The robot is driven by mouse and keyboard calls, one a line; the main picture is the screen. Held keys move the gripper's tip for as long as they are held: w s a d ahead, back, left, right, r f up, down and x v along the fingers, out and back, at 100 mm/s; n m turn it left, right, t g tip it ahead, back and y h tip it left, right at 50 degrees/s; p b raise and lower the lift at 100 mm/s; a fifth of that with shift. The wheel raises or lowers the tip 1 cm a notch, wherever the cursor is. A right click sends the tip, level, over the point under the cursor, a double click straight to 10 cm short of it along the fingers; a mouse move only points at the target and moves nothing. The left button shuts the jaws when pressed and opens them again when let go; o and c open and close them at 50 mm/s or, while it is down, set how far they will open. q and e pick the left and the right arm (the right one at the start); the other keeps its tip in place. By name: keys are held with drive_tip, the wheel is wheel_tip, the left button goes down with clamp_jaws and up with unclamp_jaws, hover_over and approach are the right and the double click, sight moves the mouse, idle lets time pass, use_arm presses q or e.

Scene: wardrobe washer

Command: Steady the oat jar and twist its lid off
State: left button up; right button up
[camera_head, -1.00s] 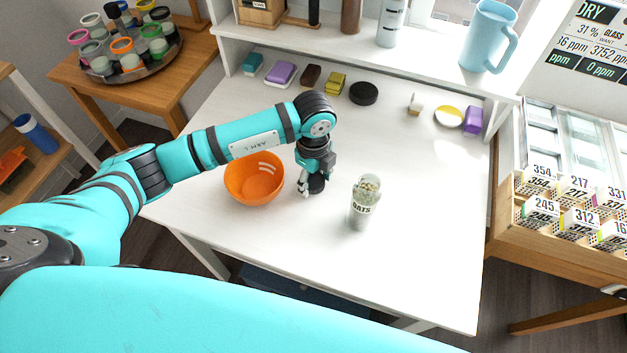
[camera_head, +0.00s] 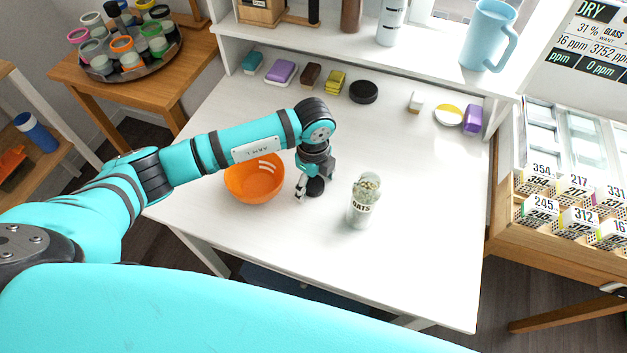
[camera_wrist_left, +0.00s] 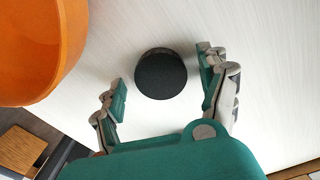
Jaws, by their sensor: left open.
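The oat jar (camera_head: 360,212) stands upright on the white table, with its OATS label showing. Its top is uncovered and oats show at the mouth. A black round lid (camera_head: 316,187) is at the table surface under my left gripper (camera_head: 314,190), left of the jar. In the left wrist view the lid (camera_wrist_left: 160,75) lies between the spread fingers of my left gripper (camera_wrist_left: 164,92). A gap shows at the left finger. My right gripper is not in view.
An orange bowl (camera_head: 254,180) stands just left of my left gripper. Sponges, soaps and a black disc (camera_head: 363,92) line the back of the table. A shelf (camera_head: 350,50) with bottles and a blue pitcher (camera_head: 488,35) stands behind. The table right of the jar is clear.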

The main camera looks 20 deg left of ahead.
sight(313, 184)
use_arm(q)
drive_tip(key=shift+r, duration=0.5)
wheel_tip(313, 184, up, 11)
drive_tip(key=b, duration=0.1)
drive_tip(key=shift+r, duration=0.1)
